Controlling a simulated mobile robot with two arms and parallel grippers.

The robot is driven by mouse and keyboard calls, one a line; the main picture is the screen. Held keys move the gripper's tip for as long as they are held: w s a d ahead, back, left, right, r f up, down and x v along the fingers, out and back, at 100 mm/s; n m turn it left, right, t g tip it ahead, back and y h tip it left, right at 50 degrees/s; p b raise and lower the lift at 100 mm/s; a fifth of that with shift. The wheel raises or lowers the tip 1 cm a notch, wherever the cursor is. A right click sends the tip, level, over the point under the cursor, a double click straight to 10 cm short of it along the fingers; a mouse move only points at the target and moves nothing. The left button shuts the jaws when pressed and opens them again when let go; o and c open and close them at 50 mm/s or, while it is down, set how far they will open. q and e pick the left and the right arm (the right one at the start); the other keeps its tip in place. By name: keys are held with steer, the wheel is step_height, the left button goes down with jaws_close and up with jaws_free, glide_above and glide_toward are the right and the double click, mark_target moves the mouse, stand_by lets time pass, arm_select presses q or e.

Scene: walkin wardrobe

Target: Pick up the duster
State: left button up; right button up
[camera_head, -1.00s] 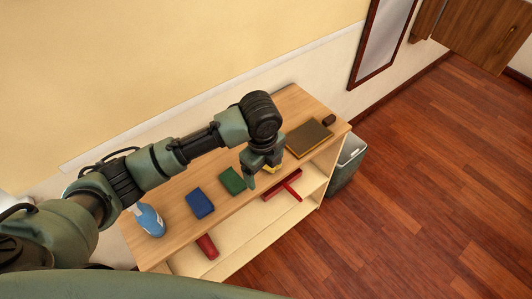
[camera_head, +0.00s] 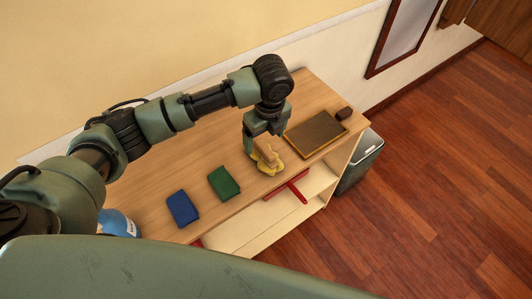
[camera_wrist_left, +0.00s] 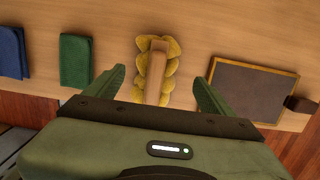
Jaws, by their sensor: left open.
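The duster (camera_head: 268,158) lies on the wooden shelf top, with a tan wooden handle and a fluffy yellow fringe. It also shows in the left wrist view (camera_wrist_left: 157,72), between the two fingers and beyond them. My left gripper (camera_head: 264,142) is open above the duster and partly overlaps it in the head view. In the wrist view the open left gripper (camera_wrist_left: 160,82) has one finger on each side of the duster, with gaps to both. I cannot tell its exact height above the duster. My right gripper is not in view.
A green cloth (camera_head: 223,183) and a blue cloth (camera_head: 182,208) lie left of the duster. A dark framed board (camera_head: 316,133) and a small brown block (camera_head: 344,114) lie right. A red tool (camera_head: 290,188) is on the lower shelf (camera_head: 255,225). A bin (camera_head: 362,160) stands beside the unit.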

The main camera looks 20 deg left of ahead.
mark_target(263, 152)
arm_select(q)
steer(key=shift+s+f, duration=0.3)
steer(key=shift+f, duration=0.5)
step_height(263, 152, down, 5)
steer(key=shift+a+f+p, duration=0.1)
steer(key=shift+a+p, duration=0.05)
steer(key=shift+p, duration=0.6)
steer(key=c, duration=1.5)
steer(key=shift+o, duration=0.2)
steer(key=shift+r, duration=0.2)
step_height(263, 152, up, 20)
steer(key=b, duration=0.1)
steer(key=shift+b, duration=0.4)
steer(key=shift+f, duration=0.1)
